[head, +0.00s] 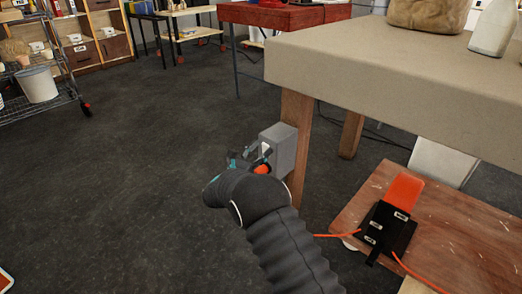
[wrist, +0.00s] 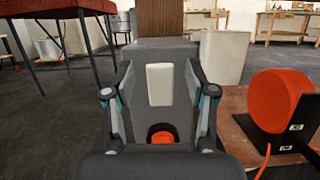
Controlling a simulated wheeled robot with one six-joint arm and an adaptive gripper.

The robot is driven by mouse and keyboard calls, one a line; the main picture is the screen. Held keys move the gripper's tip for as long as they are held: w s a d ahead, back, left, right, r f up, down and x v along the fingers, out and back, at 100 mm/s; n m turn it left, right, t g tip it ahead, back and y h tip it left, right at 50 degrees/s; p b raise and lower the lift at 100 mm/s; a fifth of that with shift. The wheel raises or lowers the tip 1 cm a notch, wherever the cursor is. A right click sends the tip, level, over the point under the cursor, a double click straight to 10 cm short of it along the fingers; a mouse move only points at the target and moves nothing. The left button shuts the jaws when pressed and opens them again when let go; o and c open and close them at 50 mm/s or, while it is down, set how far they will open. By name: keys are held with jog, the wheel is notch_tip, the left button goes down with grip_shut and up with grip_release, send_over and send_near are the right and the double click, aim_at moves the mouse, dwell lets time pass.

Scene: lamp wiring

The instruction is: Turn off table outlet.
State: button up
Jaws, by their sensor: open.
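The table outlet is a grey box (head: 291,147) fixed to a wooden table leg (head: 297,108). In the wrist view its grey face (wrist: 160,52) fills the middle, with a white rocker switch (wrist: 160,84) upright in the centre. An orange plug or socket (wrist: 162,136) shows below the switch. My gripper (head: 256,158) is right in front of the box. In the wrist view my gripper (wrist: 159,82) is open, with one finger on each side of the switch and nothing held. Whether the fingers touch the box, I cannot tell.
A wooden board (head: 455,232) at right carries a black device with an orange part (head: 403,190) and an orange cord (head: 338,236). The beige tabletop (head: 400,75) overhangs the outlet. A white bin (wrist: 223,57) stands behind. The dark floor at left is clear.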

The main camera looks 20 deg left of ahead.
jog(key=v, duration=1.2)
